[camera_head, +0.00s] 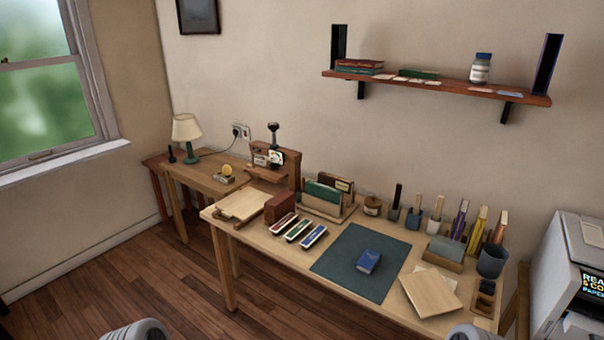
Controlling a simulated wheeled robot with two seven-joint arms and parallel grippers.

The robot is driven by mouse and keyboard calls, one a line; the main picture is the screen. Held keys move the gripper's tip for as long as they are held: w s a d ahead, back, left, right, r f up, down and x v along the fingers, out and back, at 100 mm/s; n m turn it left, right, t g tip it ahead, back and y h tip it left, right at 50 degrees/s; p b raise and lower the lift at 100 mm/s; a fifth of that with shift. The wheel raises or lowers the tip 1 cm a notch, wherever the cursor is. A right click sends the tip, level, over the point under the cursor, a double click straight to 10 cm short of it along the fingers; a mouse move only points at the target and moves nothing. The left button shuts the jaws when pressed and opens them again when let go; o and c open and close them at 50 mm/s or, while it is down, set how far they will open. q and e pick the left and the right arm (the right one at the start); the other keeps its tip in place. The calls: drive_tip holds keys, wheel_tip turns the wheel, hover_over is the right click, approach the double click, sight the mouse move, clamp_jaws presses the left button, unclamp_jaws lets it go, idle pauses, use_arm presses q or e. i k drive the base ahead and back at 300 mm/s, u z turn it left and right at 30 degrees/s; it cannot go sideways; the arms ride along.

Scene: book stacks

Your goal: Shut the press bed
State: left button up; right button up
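A wooden press (288,170) with a dark knob on top and a small dial on its front stands at the back of the work table's left end. A pale flat board (241,205), which looks like the press bed, sticks out in front of it over the table's left corner. I cannot tell how the board joins the press. Only rounded pale parts of my own arms show at the bottom edge, left and right of centre. The fingers of both grippers are out of view.
A side table with a lamp (187,131) stands left. Floor is clear at front left.

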sight(247, 203)
drive_tip(key=u, duration=0.5)
drive_tip(key=i, duration=0.55)
drive_tip(key=u, duration=0.65)
drive_tip(key=i, duration=1)
drive_tip(key=z, duration=0.95)
drive_tip(key=i, duration=0.6)
drive_tip(key=z, duration=0.6)
